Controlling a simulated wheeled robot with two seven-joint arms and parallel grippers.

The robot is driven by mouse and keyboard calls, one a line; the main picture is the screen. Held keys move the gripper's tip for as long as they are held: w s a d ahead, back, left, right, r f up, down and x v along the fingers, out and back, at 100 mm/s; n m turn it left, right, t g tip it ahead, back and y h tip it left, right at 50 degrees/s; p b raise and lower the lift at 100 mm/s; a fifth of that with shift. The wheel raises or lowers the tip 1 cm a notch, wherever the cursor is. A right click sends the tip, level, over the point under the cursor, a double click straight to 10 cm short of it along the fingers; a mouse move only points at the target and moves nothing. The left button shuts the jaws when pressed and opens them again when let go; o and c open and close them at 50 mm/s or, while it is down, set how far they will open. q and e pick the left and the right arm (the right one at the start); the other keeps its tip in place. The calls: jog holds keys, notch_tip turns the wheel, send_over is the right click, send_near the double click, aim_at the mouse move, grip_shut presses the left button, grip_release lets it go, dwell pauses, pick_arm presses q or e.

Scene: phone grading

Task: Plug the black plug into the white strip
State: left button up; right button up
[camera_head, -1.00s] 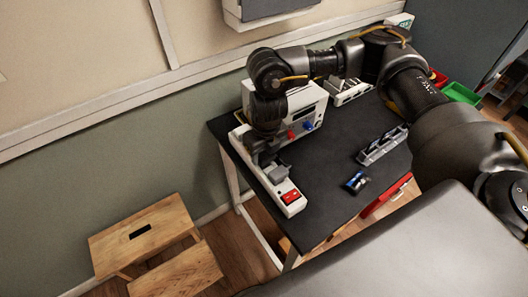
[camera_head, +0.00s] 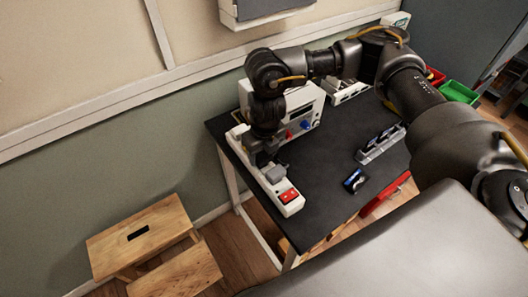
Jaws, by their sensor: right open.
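The white strip (camera_head: 288,208) lies along the left edge of the dark table, with a red switch (camera_head: 288,196) at its near end. A dark grey plug (camera_head: 275,174) sits on the strip beside the switch; I cannot tell how far it is seated. My right gripper (camera_head: 264,158) points down over the strip, just behind the plug. It is open, but its fingertips are small and dark, so contact with the plug is unclear. The strip's middle is partly hidden by the gripper. My left gripper is not in view.
A white instrument box (camera_head: 306,108) with red and blue knobs stands right behind my gripper. A phone (camera_head: 354,181) lies on the table (camera_head: 312,225), near a grey rack (camera_head: 381,145). Green (camera_head: 460,93) and red bins stand at the right. A wooden step stool (camera_head: 140,235) is on the floor.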

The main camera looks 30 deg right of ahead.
jog(key=shift+s+a+f, duration=0.3)
jog(key=shift+f, duration=0.05)
notch_tip(320, 180, up, 12)
jog(key=shift+s+d+f, duration=0.2)
jog(key=shift+d+f, duration=0.05)
jog(key=shift+d, duration=0.1)
